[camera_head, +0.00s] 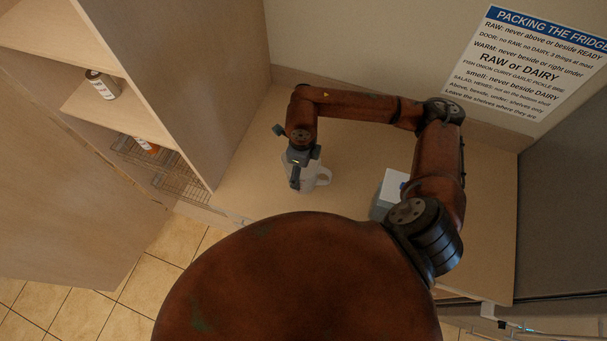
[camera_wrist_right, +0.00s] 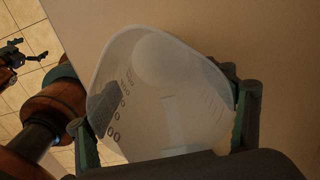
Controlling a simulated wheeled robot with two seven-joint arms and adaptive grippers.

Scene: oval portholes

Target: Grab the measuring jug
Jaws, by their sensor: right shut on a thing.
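The measuring jug (camera_head: 309,184) is a pale, whitish jug with a looped handle on its right side, over the wooden worktop in the head view. My right gripper (camera_head: 295,178) is above it and partly hides it. In the right wrist view the jug (camera_wrist_right: 165,95) is translucent, with dark marks inside its wall, and fills the space between the two fingers. My right gripper is shut on it. I cannot tell whether its base touches the worktop. A small dark gripper (camera_wrist_right: 12,53), seemingly my left one, shows at the left edge of the wrist view, too small to read.
A pale box (camera_head: 388,192) stands on the worktop (camera_head: 245,187) to the right, partly behind my arm. An open shelf unit (camera_head: 85,100) with a can (camera_head: 102,85) and wire racks (camera_head: 180,183) is at left. A sign (camera_head: 530,62) hangs on the back wall.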

